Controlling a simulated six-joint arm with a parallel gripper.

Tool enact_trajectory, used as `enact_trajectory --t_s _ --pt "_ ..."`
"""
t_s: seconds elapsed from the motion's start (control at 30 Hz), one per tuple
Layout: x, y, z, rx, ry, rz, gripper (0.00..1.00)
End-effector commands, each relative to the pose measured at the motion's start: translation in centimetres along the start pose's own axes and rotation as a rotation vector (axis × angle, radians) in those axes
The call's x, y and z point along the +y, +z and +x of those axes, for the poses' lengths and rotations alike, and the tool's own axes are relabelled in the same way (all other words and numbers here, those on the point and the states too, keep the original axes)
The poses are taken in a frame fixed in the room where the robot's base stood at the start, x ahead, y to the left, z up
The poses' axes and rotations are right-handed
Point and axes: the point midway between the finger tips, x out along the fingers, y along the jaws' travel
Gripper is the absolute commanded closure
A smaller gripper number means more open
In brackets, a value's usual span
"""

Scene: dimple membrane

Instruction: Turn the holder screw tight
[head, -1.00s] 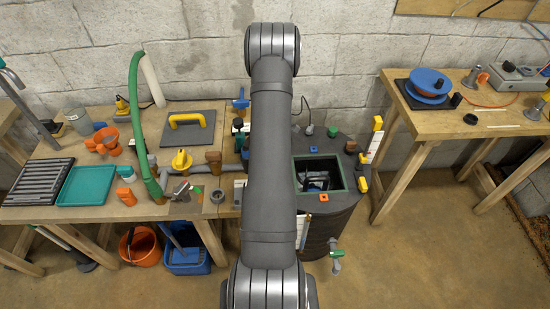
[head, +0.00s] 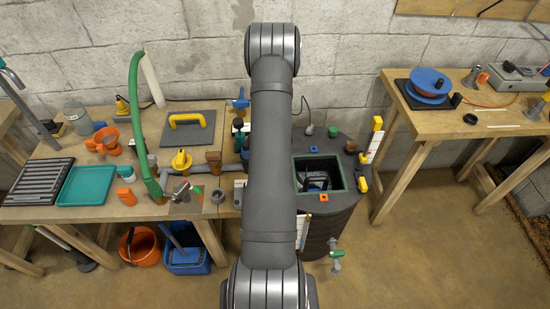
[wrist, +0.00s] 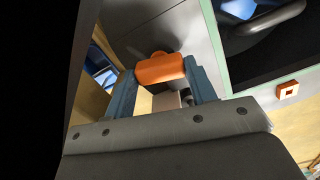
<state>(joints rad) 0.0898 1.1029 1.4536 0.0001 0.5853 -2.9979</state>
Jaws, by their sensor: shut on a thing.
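An orange screw head or knob (wrist: 162,70) sits between the two blue-grey fingers of my gripper (wrist: 163,82) in the wrist view. The fingers are shut on its two sides. A pale block (wrist: 165,101) shows just below the knob, between the fingers. The screw's shaft and its seat are not clear to see, so I cannot tell how far in it is. In the head view my arm hides the gripper and the knob.
Right of my gripper in the wrist view is the green-rimmed tank opening (wrist: 227,70), with an orange square clip (wrist: 288,90) beside it. The head view shows the dark tank (head: 330,222), a cluttered left bench (head: 100,213) and a right bench (head: 440,121).

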Motion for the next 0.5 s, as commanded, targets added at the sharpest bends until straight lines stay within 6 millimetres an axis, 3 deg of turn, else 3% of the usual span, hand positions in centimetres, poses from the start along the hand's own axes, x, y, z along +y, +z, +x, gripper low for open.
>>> enact_trajectory --t_s 0.43,0.47,0.5 --pt "0.00 0.05 0.01 -0.002 0.000 -0.012 0.72" --pt "0.00 0.05 0.01 -0.002 0.000 -0.012 0.47" --pt "0.00 0.05 0.01 -0.002 0.000 -0.012 0.39"
